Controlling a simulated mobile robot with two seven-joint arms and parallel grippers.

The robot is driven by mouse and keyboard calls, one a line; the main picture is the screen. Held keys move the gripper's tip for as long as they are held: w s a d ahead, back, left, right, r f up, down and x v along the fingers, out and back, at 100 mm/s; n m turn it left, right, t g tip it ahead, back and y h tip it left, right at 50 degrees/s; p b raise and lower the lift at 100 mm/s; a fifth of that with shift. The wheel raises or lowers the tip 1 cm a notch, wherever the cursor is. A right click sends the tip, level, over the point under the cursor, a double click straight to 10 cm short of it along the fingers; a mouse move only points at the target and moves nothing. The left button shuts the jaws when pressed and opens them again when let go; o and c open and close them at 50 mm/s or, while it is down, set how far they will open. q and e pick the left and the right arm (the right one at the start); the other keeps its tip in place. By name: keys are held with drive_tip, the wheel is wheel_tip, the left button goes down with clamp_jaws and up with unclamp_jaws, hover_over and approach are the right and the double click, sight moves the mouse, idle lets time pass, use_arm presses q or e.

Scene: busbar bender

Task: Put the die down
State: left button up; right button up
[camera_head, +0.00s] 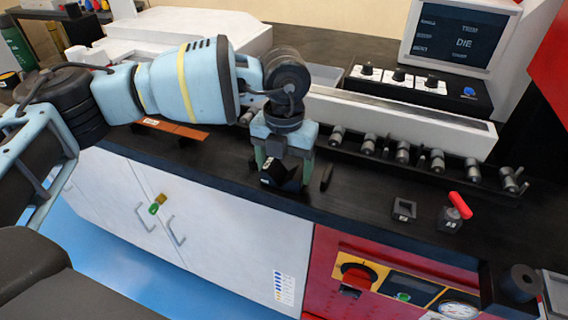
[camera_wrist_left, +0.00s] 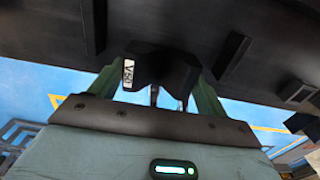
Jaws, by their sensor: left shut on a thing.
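The die, a black block (camera_head: 282,176) with a small white label, is held between the fingers of my left gripper (camera_head: 282,170) in the head view. It hangs at or just above the dark counter top (camera_head: 225,160) near its front edge; I cannot tell whether it touches. In the left wrist view the die (camera_wrist_left: 165,70) sits between the green fingers of my left gripper (camera_wrist_left: 165,85), and its white label reads V50. My right gripper is not in view.
A small dark bar (camera_head: 327,177) stands right of the gripper. Further right are a square grey block (camera_head: 404,209) and a red-handled piece (camera_head: 456,210). Several grey cylinders (camera_head: 402,152) line a rack behind. A monitor (camera_head: 458,36) reads DIE.

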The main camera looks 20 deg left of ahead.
sight(285, 179)
use_arm(q)
drive_tip(key=o, duration=1.8)
drive_tip(key=shift+c, duration=0.2)
wheel_tip(285, 179, up, 12)
